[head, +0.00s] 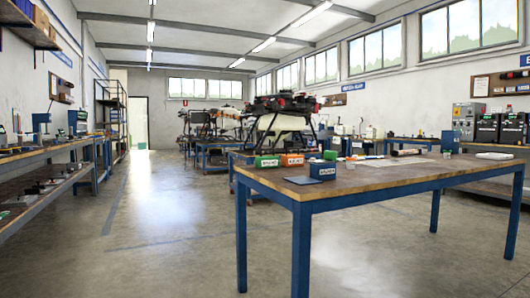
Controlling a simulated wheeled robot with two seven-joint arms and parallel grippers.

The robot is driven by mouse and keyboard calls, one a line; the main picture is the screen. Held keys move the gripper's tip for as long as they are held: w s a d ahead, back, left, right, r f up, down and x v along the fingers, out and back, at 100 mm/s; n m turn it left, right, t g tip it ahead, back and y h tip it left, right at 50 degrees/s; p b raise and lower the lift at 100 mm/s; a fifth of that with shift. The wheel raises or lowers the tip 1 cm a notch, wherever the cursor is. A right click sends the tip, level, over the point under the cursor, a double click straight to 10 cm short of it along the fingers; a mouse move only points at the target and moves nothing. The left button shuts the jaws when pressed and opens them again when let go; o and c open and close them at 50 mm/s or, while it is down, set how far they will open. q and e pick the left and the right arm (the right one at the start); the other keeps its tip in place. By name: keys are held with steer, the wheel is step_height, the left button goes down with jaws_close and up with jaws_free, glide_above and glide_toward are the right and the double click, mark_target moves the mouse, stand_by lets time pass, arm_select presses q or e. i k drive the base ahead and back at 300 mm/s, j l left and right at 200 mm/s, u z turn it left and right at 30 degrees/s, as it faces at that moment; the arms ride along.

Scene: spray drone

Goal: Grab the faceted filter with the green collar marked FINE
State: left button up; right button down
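No filter can be made out for certain from here, and no FINE marking is readable. A small green item (330,155) shows just behind the small blue bin on the blue-legged table (420,176); its shape is too small to tell. Another tiny green item (447,154) lies near the table's far right side, also too small to identify. Neither of my grippers is in view.
On the table's left end stand a green bin (267,161), an orange bin (291,160) and a blue bin (322,170). A dark tube (407,152) lies farther back. A large drone (285,115) stands behind. A shelf bench (50,162) lines the left wall; the floor between is clear.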

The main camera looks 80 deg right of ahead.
mark_target(446, 153)
steer(key=z, duration=2.95)
